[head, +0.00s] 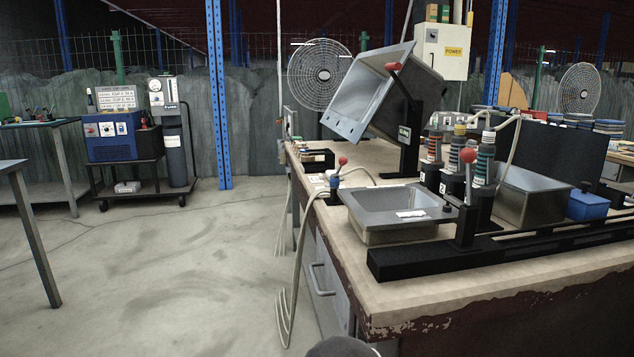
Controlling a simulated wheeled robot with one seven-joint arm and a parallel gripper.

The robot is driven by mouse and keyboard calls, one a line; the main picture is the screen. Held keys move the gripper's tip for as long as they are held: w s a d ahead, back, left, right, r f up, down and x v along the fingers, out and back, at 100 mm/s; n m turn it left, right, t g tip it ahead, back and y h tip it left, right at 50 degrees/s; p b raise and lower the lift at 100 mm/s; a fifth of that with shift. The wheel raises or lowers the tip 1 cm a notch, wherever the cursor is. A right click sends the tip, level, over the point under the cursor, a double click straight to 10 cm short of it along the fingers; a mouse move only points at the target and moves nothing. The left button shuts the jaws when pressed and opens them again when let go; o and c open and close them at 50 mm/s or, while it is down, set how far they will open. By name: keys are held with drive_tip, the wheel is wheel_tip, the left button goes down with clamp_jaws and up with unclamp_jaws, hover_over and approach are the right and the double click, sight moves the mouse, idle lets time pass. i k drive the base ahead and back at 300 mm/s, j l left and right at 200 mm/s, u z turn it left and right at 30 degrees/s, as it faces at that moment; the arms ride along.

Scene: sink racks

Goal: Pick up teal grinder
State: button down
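I cannot pick out a teal grinder for certain. Several upright dark cylindrical tools with coloured bands stand close together on the bench, behind the near sink. The rightmost cylinder (485,163) has dark teal-grey and reddish bands. My gripper is not in view, and nothing is seen touching the cylinders.
A steel sink (385,222) sits on the workbench (540,273), with a black rail (470,250) in front. A tilted sink (362,95) on a black stand rises behind. Open floor (170,270) lies left.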

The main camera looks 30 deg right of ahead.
sight(482, 185)
drive_tip(key=z, duration=2.65)
drive_tip(key=j, duration=0.1)
